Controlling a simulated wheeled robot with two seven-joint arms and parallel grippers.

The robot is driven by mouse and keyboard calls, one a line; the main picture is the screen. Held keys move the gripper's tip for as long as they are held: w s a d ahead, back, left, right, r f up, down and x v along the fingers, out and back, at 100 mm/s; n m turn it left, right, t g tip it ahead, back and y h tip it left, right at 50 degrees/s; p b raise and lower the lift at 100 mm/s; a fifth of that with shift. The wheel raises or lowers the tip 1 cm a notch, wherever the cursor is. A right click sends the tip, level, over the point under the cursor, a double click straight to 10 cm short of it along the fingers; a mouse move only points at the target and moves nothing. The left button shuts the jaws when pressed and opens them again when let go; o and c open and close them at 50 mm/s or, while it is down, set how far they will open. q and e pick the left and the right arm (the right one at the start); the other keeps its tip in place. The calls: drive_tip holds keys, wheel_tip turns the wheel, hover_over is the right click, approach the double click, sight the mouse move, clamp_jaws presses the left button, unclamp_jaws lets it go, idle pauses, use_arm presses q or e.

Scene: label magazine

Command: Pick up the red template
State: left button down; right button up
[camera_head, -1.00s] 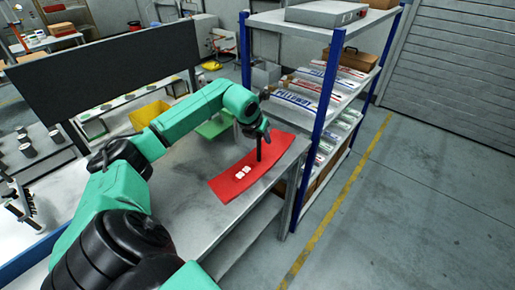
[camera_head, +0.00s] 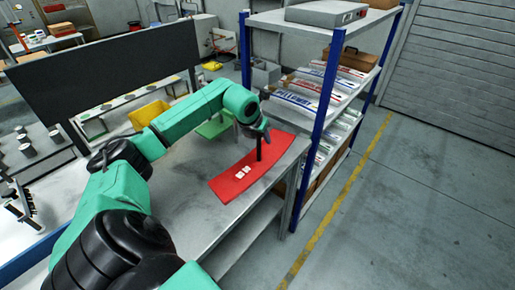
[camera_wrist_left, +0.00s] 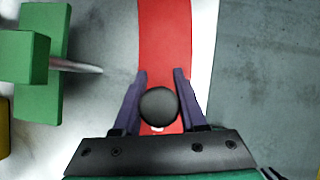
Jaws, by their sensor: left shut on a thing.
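The red template (camera_head: 228,187) is a flat, slightly curved red strip on the grey metal table, near its right edge. Two small white pieces (camera_head: 242,172) show on it. My left gripper (camera_head: 259,146) is over its far part, pointing down. In the left wrist view, the gripper's two fingers (camera_wrist_left: 160,74) stand on either side of a round black knob (camera_wrist_left: 158,105), with the red strip (camera_wrist_left: 165,35) below. The gripper is shut on this knob, which appears to stand on the template. The template appears to rest on the table. My right gripper is not in view.
A green block-like object (camera_head: 213,127) stands left of the template; it also shows in the left wrist view (camera_wrist_left: 50,60). A blue-posted shelf (camera_head: 329,85) with printed packs stands close on the right. A yellow bin (camera_head: 148,115) is behind. The near tabletop (camera_head: 185,215) is clear.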

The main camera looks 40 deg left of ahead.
use_arm(q)
drive_tip(key=shift+r, duration=0.15)
wheel_tip(320, 180, up, 20)
idle(0.4)
